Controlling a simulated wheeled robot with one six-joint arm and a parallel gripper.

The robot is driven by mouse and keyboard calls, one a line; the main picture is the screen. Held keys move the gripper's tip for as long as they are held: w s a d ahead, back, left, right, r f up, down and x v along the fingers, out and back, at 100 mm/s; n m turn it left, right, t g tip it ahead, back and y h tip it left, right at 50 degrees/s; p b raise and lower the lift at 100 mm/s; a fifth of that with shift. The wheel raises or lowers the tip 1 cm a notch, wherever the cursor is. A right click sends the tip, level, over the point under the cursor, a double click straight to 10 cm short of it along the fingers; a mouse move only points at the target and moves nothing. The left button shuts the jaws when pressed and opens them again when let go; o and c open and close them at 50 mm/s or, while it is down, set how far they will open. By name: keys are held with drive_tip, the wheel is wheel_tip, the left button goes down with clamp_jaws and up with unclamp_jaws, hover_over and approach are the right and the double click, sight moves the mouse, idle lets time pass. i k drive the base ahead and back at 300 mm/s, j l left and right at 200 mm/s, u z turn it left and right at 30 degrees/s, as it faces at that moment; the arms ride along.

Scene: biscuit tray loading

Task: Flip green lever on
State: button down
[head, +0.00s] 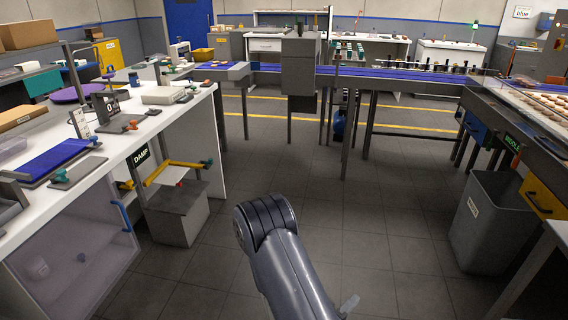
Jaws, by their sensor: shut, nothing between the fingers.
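Several small green handles show on the left side, and I cannot tell which one is the green lever. One green knob (61,177) sits on a dark plate beside a blue pad on the white counter. Another green end piece (207,164) is on a yellow bar above the grey bin marked DAMP. A further green handle (184,98) lies by a pale device farther back on the counter. On or off positions cannot be read at this size. My grey arm rises from the bottom middle, over the floor and apart from the counter. My gripper is not in view.
The white counter (118,150) runs along the left, with an orange knob (131,125) on it. The grey DAMP bin (178,222) stands below. A conveyor (400,74) crosses the back. A grey bin (490,235) stands right. The middle floor is clear.

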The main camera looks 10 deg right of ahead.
sight(495, 131)
drive_tip(key=i+l+z, duration=0.15)
drive_tip(key=i+z, duration=0.25)
drive_tip(key=i, duration=0.15)
drive_tip(key=i+z, duration=0.4)
drive_tip(key=i, duration=0.15)
drive_tip(key=i+j+z, duration=0.2)
drive_tip(key=i+z, duration=0.2)
drive_tip(key=i, duration=0.15)
drive_tip(key=i+l+u, duration=0.1)
drive_tip(key=i+l, duration=0.25)
drive_tip(key=i+l+u, duration=0.1)
drive_tip(key=i+l, duration=0.25)
drive_tip(key=l, duration=0.15)
drive_tip(key=i+l+u, duration=0.1)
drive_tip(key=i+l, duration=0.2)
drive_tip(key=l, duration=0.15)
drive_tip(key=i+l+u, duration=0.1)
drive_tip(key=i+l, duration=0.2)
drive_tip(key=l, duration=0.15)
drive_tip(key=l+u, duration=0.1)
drive_tip(key=l, duration=0.75)
drive_tip(key=i, duration=0.05)
